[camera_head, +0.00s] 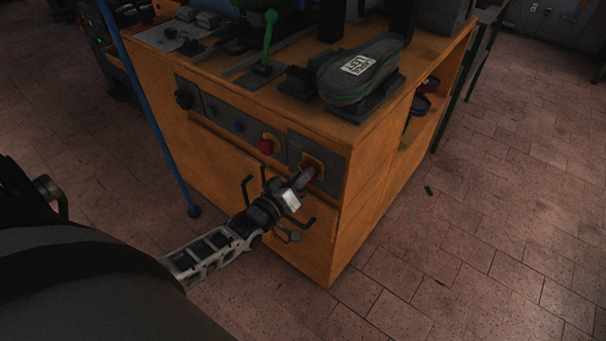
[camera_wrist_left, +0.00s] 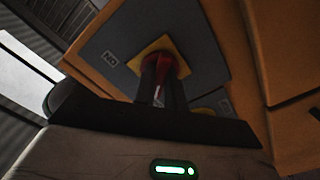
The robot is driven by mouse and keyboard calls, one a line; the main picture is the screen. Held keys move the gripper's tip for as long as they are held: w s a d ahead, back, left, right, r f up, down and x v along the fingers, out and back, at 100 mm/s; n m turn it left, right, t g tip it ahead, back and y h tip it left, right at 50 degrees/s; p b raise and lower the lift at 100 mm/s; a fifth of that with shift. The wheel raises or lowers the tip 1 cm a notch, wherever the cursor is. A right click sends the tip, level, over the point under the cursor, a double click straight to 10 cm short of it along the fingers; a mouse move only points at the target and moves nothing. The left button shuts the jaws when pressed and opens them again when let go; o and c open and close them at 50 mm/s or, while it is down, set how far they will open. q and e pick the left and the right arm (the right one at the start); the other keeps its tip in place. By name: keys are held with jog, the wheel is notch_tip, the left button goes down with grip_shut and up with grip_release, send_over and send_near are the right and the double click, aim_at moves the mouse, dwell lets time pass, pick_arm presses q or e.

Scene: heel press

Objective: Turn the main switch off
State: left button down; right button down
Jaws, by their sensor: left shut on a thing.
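The main switch (camera_head: 309,167) is a red knob on a yellow plate, set in a grey panel at the right end of the orange cabinet's front. My left gripper (camera_head: 300,180) reaches it from the front, with its fingertips at the knob. In the left wrist view the red main switch (camera_wrist_left: 159,67) sits between the two dark fingers (camera_wrist_left: 160,90), which are shut on it. The fingers hide part of the knob. The word "ON" shows on the panel beside the yellow plate. My right gripper is not in view.
A red button on a yellow plate (camera_head: 269,143) and a black knob (camera_head: 184,99) are on the same cabinet front (camera_head: 235,165). A green lever (camera_head: 268,40) and a shoe (camera_head: 361,70) are on top. A blue pole (camera_head: 150,115) stands at the left. Floor at the right is mostly clear.

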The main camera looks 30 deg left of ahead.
pick_arm(q)
jog(key=shift+n, duration=0.6)
jog(key=c, duration=1.5)
grip_release()
jog(key=shift+o, duration=0.2)
jog(key=shift+s, duration=0.1)
jog(key=s+a, duration=0.1)
jog(key=s, duration=1.4)
jog(key=shift+s+a, duration=0.15)
jog(key=shift+s, duration=0.2)
